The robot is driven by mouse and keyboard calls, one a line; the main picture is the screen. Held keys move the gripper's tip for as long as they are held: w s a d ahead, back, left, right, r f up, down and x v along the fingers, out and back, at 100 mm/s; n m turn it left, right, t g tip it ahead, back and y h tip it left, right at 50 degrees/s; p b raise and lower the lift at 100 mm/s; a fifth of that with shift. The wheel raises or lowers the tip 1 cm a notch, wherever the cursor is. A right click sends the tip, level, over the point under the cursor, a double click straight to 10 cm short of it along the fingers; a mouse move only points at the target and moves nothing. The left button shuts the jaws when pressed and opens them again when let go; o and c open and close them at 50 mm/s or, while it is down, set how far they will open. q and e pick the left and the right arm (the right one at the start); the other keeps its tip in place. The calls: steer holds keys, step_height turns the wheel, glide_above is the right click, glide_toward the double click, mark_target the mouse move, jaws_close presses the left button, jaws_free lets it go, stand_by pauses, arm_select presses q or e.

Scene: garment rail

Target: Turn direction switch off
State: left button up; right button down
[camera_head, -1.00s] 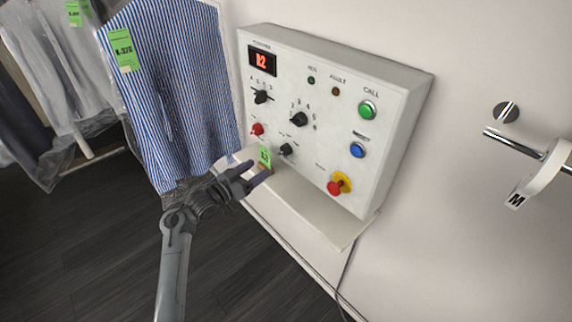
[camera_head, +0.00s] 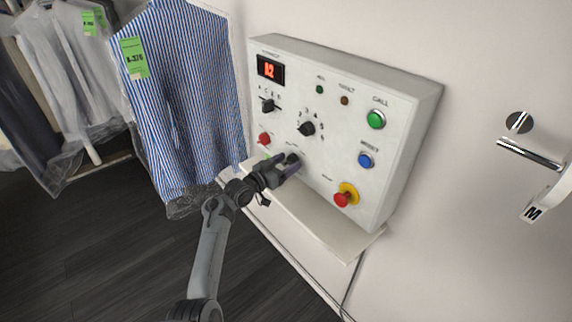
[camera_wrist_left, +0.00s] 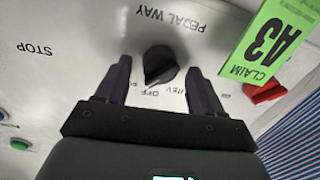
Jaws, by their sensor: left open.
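The direction switch is a black pointer knob (camera_wrist_left: 160,66) on the white panel, between the labels PEDAL WAY and REV/OFF. Its narrow end points down in the left wrist view, close to the OFF lettering; the exact position is hard to tell. My left gripper (camera_wrist_left: 158,85) is open, with one finger on each side of the knob and gaps visible on both sides. In the head view my left gripper (camera_head: 291,163) is at the lower part of the panel and mostly hides the knob. My right gripper is not in view.
A green A3 claim tag (camera_wrist_left: 268,42) hangs close beside the fingers, near a red knob (camera_wrist_left: 264,92). The control box (camera_head: 330,130) also carries black selectors, green and blue buttons and a red-and-yellow stop button (camera_head: 345,195). A shelf (camera_head: 320,225) juts out below. Bagged garments hang left.

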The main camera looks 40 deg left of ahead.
arm_select(q)
steer(key=c, duration=1.1)
steer(key=shift+o, duration=0.2)
steer(key=shift+a+r+n+g+p, duration=0.1)
steer(key=shift+n+g+p, duration=0.2)
steer(key=shift+n+p, duration=3.85)
steer(key=shift+m+p, duration=0.25)
steer(key=shift+p, duration=0.05)
steer(key=o, duration=1.1)
steer(key=shift+c, duration=0.2)
